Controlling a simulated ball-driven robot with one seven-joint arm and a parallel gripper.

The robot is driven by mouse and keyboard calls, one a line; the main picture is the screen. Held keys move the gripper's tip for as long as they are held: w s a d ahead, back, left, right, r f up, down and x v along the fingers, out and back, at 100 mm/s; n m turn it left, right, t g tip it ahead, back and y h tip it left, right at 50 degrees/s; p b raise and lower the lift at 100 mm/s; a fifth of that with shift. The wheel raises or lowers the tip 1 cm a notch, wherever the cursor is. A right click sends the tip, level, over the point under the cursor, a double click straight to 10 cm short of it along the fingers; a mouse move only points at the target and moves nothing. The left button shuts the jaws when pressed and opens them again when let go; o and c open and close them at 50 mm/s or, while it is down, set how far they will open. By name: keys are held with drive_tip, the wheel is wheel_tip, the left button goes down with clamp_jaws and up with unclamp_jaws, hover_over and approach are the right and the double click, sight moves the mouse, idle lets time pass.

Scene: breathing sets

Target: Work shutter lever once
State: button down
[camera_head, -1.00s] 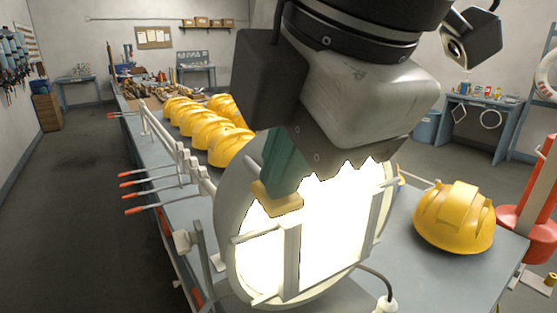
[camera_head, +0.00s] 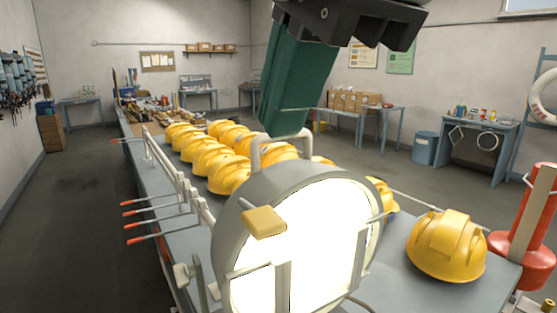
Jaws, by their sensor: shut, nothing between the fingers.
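A round grey signal lamp (camera_head: 232,215) stands on the bench in the foreground, with its bright white face towards me. A yellow tab (camera_head: 264,222), apparently the shutter lever's handle, sits at the upper left of the face, above pale upright bars. The face is lit and glaring, so the shutter slats are hard to make out. A pale carrying handle (camera_head: 280,140) arches over the lamp's top. My gripper (camera_head: 284,134), with dark green fingers, is shut and empty above the lamp. It is clear of the yellow tab, and its tips overlap the carrying handle in the picture.
Several yellow hard hats (camera_head: 212,160) line the bench behind the lamp, and another hard hat (camera_head: 447,245) is at its right. Several red-tipped levers (camera_head: 137,240) stick out on the left. The left floor is clear.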

drive_tip(key=r, duration=0.3)
drive_tip(key=shift+s+d, duration=0.15)
drive_tip(key=shift+s, duration=0.15)
idle(0.5)
